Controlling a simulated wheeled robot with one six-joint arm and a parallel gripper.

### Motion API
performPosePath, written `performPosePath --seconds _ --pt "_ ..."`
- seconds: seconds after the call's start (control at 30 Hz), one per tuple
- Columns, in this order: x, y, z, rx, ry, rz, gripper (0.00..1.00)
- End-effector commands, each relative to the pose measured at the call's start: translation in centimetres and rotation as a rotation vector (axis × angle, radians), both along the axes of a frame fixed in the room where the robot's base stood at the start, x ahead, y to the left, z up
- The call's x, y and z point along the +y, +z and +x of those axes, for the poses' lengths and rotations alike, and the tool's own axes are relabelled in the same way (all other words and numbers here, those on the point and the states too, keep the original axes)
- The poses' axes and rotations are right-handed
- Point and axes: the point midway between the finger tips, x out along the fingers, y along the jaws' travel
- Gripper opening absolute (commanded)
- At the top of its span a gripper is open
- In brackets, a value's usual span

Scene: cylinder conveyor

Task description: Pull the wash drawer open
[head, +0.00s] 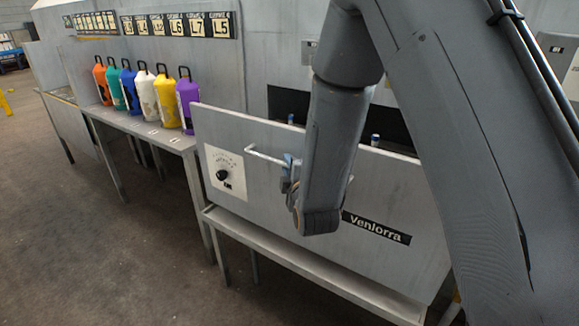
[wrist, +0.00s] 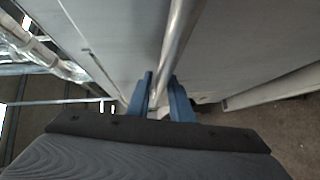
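The wash drawer (head: 270,175) has a tall grey front panel with a dial and a "Venlorra" label. The panel stands out from the cabinet, with a dark opening and blue-topped items showing behind its upper edge. Its handle (head: 262,157) is a thin horizontal metal bar; my arm hides the middle of it. My gripper (head: 290,172) is at the handle. In the wrist view the handle (wrist: 178,40) runs between the two blue fingers of my gripper (wrist: 162,88), which look closed around it. The exact finger contact is hard to see.
Several coloured bottles (head: 143,92) stand on a metal bench (head: 150,128) left of the drawer, below a row of number plates (head: 180,25). A metal ledge (head: 300,262) runs below the drawer front. The floor (head: 90,220) in front is clear.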

Motion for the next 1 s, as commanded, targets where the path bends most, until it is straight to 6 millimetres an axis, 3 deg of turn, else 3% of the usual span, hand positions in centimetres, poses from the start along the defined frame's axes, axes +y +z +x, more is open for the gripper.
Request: performPosePath --seconds 0.37,0.8,1.0 --pt "-0.4 -0.1 -0.2 0.002 -0.006 0.000 0.30" --pt "-1.8 0.7 -6.1 0.002 -0.003 0.000 0.30" --pt "-2.2 1.0 -7.4 0.002 -0.003 0.000 0.30"
